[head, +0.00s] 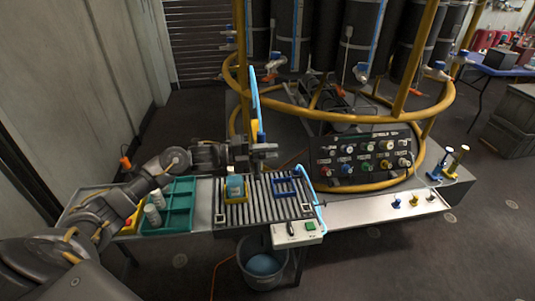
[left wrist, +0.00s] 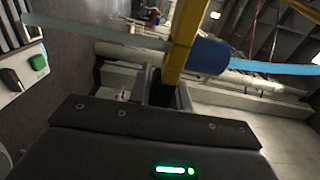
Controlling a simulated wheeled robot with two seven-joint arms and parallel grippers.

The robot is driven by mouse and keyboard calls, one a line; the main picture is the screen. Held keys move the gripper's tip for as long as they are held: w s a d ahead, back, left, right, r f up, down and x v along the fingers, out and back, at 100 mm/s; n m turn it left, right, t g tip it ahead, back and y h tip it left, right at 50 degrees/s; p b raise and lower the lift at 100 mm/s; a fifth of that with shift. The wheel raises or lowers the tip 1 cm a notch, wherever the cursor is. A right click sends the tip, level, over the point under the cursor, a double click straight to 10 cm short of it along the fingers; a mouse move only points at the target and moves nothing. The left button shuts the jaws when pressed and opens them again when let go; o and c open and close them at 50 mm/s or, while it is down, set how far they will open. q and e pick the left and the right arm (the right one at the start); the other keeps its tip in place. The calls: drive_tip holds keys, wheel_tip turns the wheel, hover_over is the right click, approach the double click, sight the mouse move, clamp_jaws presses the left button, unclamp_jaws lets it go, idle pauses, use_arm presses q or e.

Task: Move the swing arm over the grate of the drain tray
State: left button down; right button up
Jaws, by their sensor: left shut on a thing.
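The swing arm shows as a yellow bar (head: 254,131) with a blue collar and a light blue hose (head: 254,92), standing up at the back edge of the drain tray. In the left wrist view the yellow bar (left wrist: 187,38) runs into my jaws, with the blue collar (left wrist: 208,57) beside it. My left gripper (head: 264,150) is shut on the swing arm. The drain tray's ribbed grate (head: 262,213) lies in front of and below it. On the grate are a yellow holder with a bottle (head: 235,187) and a blue holder (head: 285,187). My right gripper is out of view.
A green tray (head: 180,222) with bottles stands left of the grate. A control box with a green button (head: 311,226) is on the tray's front, above a bucket (head: 262,265). A knob panel (head: 365,158) and yellow rails (head: 330,113) stand behind and right.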

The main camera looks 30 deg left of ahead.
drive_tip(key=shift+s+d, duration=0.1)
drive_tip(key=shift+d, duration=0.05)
use_arm(q)
drive_tip(key=c, duration=1.3)
unclamp_jaws()
drive_tip(key=shift+w+d, duration=0.1)
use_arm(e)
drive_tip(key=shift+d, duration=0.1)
use_arm(q)
drive_tip(key=shift+b+v, duration=1)
drive_tip(key=shift+v, duration=4.55)
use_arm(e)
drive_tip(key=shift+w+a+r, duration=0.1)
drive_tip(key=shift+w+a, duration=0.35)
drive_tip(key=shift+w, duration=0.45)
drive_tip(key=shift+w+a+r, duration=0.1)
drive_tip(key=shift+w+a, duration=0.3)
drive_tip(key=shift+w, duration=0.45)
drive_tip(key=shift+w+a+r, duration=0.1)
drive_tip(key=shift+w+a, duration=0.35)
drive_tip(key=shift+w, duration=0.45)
